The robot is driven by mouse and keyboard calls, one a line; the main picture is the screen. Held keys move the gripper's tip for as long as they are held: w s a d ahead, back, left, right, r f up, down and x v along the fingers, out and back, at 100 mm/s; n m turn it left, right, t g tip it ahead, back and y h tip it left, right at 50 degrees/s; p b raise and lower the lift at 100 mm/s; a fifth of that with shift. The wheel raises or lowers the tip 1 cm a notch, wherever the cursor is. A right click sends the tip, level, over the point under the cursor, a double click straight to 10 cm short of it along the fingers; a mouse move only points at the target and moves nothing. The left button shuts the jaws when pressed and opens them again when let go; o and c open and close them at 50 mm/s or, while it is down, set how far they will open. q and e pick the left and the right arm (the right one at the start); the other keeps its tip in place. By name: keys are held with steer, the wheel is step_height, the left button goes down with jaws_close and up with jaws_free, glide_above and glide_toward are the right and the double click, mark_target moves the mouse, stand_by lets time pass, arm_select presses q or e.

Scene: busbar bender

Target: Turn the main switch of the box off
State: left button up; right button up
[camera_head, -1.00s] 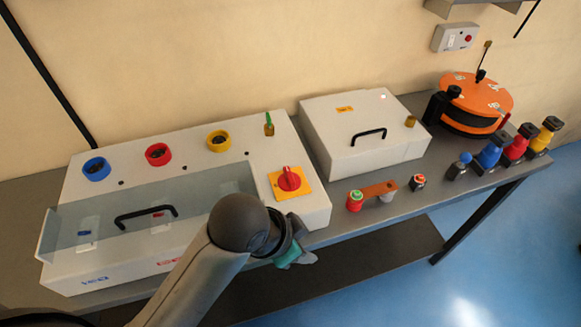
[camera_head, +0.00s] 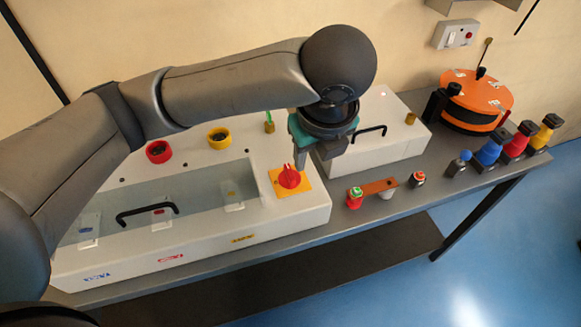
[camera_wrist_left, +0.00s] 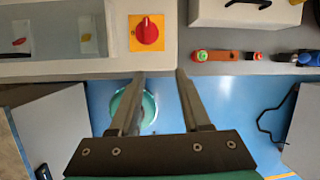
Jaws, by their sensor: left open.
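The main switch (camera_head: 289,176) is a red rotary knob on a yellow square plate, on the top right of the large white box (camera_head: 318,208). It also shows in the left wrist view (camera_wrist_left: 147,32), above the fingertips, with its knob pointing roughly up. My left gripper (camera_head: 300,165) hangs from above, just behind and beside the knob in the head view. My right gripper is not in view.
A clear cover with a black handle (camera_head: 147,213) lies on the box's front. A smaller white box (camera_head: 375,150) with a handle stands to the right. An orange bar (camera_head: 379,187), an orange round device (camera_head: 476,100) and several coloured connectors (camera_head: 515,145) stand further right on the table.

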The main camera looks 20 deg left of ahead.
mark_target(290, 171)
arm_select(q)
steer(key=shift+m+y, duration=0.5)
steer(key=shift+y, duration=0.2)
steer(key=b+x, duration=0.1)
steer(key=x, duration=0.3)
steer(key=w+a+b+x, duration=0.1)
steer(key=x, duration=0.4)
steer(key=a+r+b+x, duration=0.1)
steer(key=x, duration=0.4)
steer(key=shift+w+a+f, duration=0.1)
steer(key=shift+w+a, duration=0.1)
steer(key=shift+a, duration=0.05)
jaws_close()
